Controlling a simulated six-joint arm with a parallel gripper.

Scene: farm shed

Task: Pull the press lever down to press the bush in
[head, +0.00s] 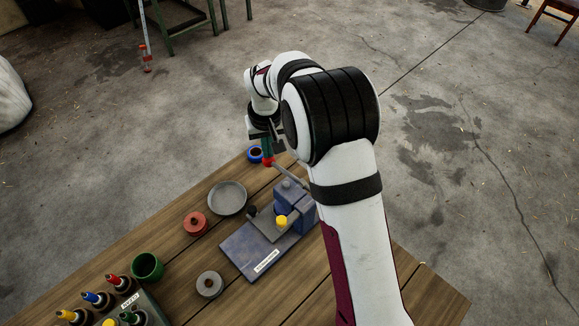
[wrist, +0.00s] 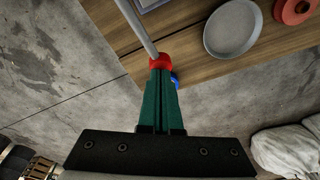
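The blue-grey press (head: 297,208) stands on the wooden table, on a flat labelled base (head: 245,250). Its grey lever (head: 290,174) slopes out to a red knob (head: 268,163); lever (wrist: 138,25) and knob (wrist: 160,61) also show in the wrist view. A yellow piece (head: 281,222), seemingly the bush, is at the press's front; its seating is unclear. My gripper (head: 267,151) points down at the knob. In the wrist view its green fingers (wrist: 162,76) are together, tips at the knob, with no clear gap; the knob looks beyond the tips, not between them. Contact is unclear.
A grey dish (head: 228,198), a red round part (head: 195,223), a grey ring (head: 210,284) and a green cup (head: 147,267) lie left of the press. A blue ring (head: 255,154) is near the table edge by my gripper. A rack (head: 150,308) holds several coloured tools.

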